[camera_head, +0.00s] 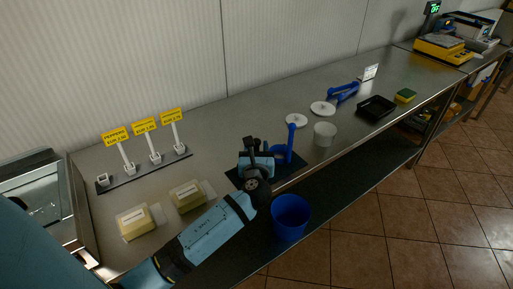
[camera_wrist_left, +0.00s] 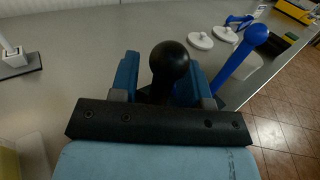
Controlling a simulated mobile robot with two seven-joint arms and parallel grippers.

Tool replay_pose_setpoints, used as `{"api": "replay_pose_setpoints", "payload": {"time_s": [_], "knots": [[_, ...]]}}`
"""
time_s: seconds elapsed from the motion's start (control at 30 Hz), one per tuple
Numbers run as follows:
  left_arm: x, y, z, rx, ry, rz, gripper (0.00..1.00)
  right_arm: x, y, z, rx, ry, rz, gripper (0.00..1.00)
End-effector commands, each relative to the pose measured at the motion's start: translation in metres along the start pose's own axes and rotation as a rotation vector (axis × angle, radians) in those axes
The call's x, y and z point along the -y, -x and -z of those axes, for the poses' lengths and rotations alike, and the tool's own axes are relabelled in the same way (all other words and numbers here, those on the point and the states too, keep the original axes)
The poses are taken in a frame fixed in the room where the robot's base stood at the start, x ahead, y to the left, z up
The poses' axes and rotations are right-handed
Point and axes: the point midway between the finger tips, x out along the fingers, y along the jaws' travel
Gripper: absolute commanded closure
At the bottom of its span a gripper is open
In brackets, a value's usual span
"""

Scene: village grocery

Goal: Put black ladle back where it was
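The black ladle's round knob (camera_wrist_left: 170,62) stands between the two blue fingers of my left gripper (camera_wrist_left: 163,80) in the left wrist view. In the head view my left gripper (camera_head: 256,163) is low over a dark mat (camera_head: 236,178) near the counter's front edge. The fingers are on either side of the black handle; whether they press on it I cannot tell. The ladle's lower part is hidden by my gripper. A blue ladle (camera_head: 291,140) stands upright just to the right; its knob also shows in the left wrist view (camera_wrist_left: 256,34). My right gripper is not in view.
A blue bucket (camera_head: 290,217) is in front of the counter (camera_head: 222,135). A whitish cup (camera_head: 325,134), white discs (camera_head: 297,120), a blue tool (camera_head: 343,92), a black tray (camera_head: 376,107) and a sponge (camera_head: 405,95) are to the right. Yellow blocks (camera_head: 187,196) and price signs (camera_head: 145,125) are left.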

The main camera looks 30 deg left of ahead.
Motion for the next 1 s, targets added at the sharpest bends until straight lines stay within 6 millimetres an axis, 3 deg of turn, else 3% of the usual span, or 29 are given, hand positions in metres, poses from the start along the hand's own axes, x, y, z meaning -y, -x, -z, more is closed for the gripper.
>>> {"api": "replay_pose_setpoints", "payload": {"time_s": [0.27,0.33,0.73,1.0], "knots": [[0.0,0.0,-0.005,0.001,0.002,0.0,0.57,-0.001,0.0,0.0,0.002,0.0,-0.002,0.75],[0.0,0.007,-0.003,-0.001,0.001,0.001,0.57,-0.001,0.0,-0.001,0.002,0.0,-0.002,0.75],[0.0,0.089,-0.002,-0.002,0.001,0.001,0.57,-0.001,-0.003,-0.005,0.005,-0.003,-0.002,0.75],[0.0,0.119,-0.001,-0.008,0.012,0.004,0.57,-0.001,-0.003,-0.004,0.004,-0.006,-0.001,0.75]]}}
